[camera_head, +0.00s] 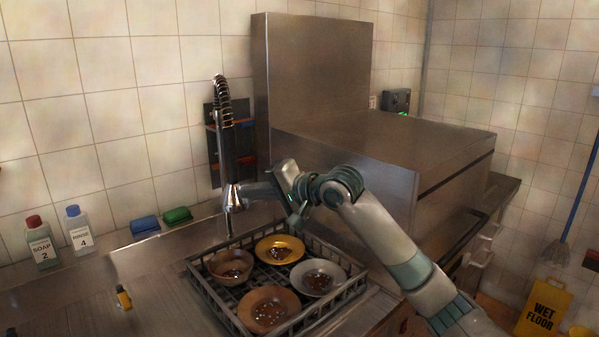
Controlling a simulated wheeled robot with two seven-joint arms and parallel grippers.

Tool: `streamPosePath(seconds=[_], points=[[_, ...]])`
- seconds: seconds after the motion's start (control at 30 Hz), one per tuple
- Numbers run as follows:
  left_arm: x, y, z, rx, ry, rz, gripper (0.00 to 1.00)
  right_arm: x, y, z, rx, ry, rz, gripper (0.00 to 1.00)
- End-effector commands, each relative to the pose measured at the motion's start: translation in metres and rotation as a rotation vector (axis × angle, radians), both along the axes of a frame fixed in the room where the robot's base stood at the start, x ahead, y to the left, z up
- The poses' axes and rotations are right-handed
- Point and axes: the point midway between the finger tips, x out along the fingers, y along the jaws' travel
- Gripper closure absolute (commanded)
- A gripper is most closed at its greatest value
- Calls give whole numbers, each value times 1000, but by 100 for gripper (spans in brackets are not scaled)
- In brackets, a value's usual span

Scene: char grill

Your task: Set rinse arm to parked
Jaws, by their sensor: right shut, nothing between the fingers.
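The rinse arm (222,115) is a tall chrome pipe with a spring coil at its top, standing upright by the back wall. Its lower chrome part (230,200) comes down behind the dish rack. My right gripper (246,193) reaches in from the right, above the rack, with its tip beside this lower part. It looks shut and empty. I cannot tell whether the tip touches the chrome. My left gripper is out of view.
A dark rack (205,287) with several dirty bowls lies below my right arm. A large steel dishwasher (400,140) stands behind and right of it. Soap (41,245) and rinse (78,230) bottles and two sponges stand left. A yellow wet-floor sign (543,308) is lower right.

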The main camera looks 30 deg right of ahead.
Motion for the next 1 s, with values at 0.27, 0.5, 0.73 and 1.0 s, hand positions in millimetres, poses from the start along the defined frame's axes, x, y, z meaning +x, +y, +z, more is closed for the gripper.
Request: streamPosePath(seconds=[0.27, 0.5, 0.73, 1.0], points=[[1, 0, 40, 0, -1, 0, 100, 16, 60, 7, 5, 3, 13, 100], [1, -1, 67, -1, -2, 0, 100, 40, 126, 6, 5, 4, 13, 100], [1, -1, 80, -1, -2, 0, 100, 72, 176, 2, 4, 4, 11, 100], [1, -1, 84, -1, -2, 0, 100, 102, 207, 1, 2, 1, 8, 100]])
